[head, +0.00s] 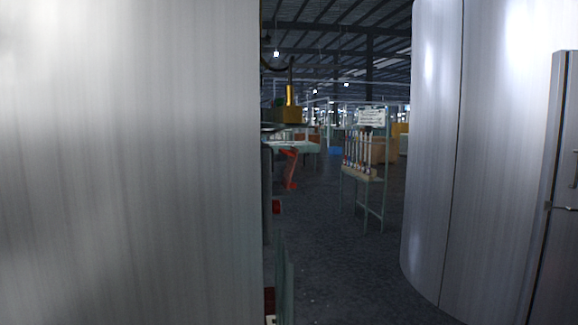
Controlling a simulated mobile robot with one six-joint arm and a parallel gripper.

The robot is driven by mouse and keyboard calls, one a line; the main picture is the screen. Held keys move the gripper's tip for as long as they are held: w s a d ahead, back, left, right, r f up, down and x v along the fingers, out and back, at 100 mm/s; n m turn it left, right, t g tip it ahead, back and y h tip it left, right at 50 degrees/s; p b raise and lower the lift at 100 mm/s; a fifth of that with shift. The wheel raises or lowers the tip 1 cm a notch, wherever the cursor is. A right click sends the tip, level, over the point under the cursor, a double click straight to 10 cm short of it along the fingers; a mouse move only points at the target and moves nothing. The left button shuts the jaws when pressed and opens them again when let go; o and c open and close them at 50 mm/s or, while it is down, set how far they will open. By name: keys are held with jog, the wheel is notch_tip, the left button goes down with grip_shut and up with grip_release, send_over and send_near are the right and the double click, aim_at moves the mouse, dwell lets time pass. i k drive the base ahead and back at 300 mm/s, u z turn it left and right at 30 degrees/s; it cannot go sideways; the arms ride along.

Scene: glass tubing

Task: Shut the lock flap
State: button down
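I cannot make out a lock flap for certain in the head view. A grey metal panel (558,170) with a small handle (575,168) stands at the far right edge, cut off by the picture. A small bar-like fitting (562,208) sits below the handle; I cannot tell what it is. My gripper is not in view.
A large metal surface (130,160) fills the left, very close. A curved metal wall (475,150) stands at the right. Between them a dark floor (345,270) runs back, clear in front, to a rack (365,175) of tubes and an orange-red object (290,168).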

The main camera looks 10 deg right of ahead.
aim_at(287, 182)
jog(key=z, duration=0.75)
jog(key=k, duration=0.15)
jog(key=u, duration=2.05)
jog(key=i, duration=0.65)
jog(key=u, duration=0.05)
